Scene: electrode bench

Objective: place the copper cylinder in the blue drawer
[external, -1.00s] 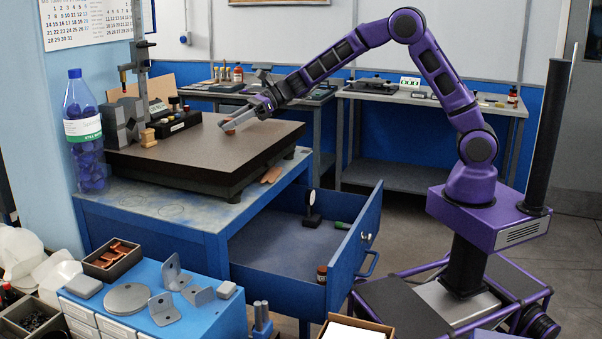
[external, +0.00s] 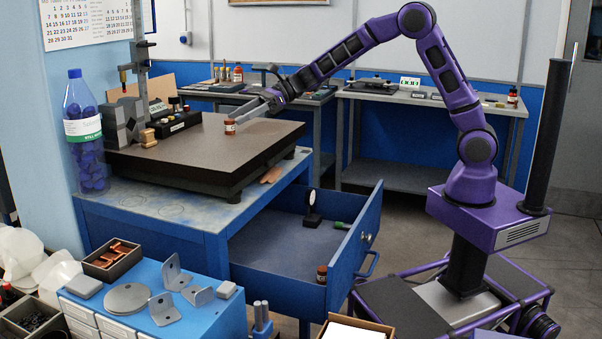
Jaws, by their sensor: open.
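A small reddish-brown cylinder (external: 230,128) with a pale band stands upright on the dark surface plate; it may be the copper cylinder, but it is too small to be sure. My gripper (external: 238,117) is open, its fingertips just above and right of this cylinder. I cannot tell whether they touch it. The blue drawer (external: 290,293) is pulled out below the plate's blue bench.
The surface plate (external: 200,160) is mostly bare, with a gauge stand (external: 120,120) and brass pieces (external: 148,137) at its left. A tray (external: 112,262) of copper-coloured pieces sits on the blue cabinet at front left. The drawer's middle floor is clear.

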